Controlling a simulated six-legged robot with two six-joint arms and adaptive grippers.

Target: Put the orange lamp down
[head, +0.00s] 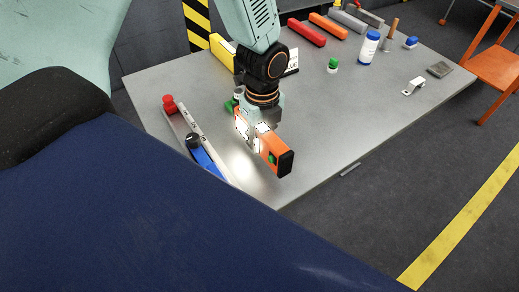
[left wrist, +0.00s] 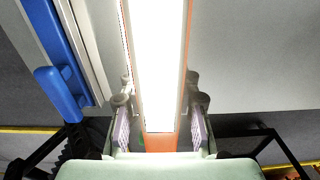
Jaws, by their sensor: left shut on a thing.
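The orange lamp (head: 276,156) has a black end and a green button and lies on its side over the front part of the grey table (head: 330,125). Its lit face throws a bright glow on the tabletop at its left. My left gripper (head: 254,134) reaches down from above and is shut around the lamp. In the left wrist view the lamp (left wrist: 160,65) is a bright white strip with orange edges between the two fingers (left wrist: 160,95). I cannot tell whether the lamp touches the table. My right gripper is in neither view.
A blue-handled tool (head: 203,157) and a long pale bar lie just left of the lamp. A yellow box (head: 222,52) stands behind. A white bottle (head: 368,48), a green-capped jar (head: 333,65) and other items stand farther back. The tabletop right of the lamp is clear.

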